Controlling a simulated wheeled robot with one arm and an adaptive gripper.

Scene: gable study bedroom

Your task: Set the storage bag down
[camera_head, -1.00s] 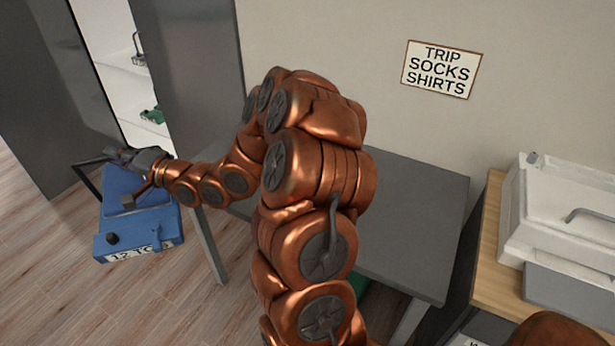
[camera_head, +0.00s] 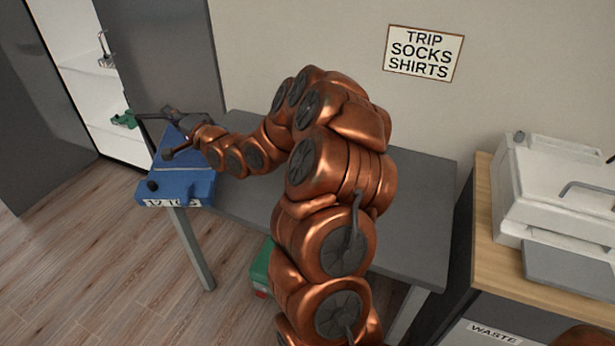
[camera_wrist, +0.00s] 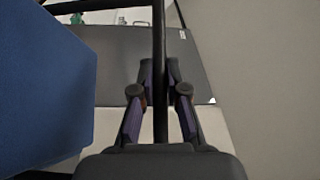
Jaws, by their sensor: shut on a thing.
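The blue storage bag (camera_head: 183,188) hangs from my gripper (camera_head: 178,122) at the left in the head view. It has a dark handle and a white label with partly readable print on its front. In the wrist view the bag (camera_wrist: 45,90) fills the left side, and my gripper (camera_wrist: 159,92) is shut on the dark bar of its handle. The bag is beside or over the left end of the grey table (camera_head: 408,215); I cannot tell whether it touches the tabletop. My arm hides part of the table.
An open cabinet with white shelves (camera_head: 85,65) stands at the back left, a small green item (camera_head: 124,119) on a shelf. A green object (camera_head: 262,268) is under the table. A sign (camera_head: 424,53) hangs on the wall.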

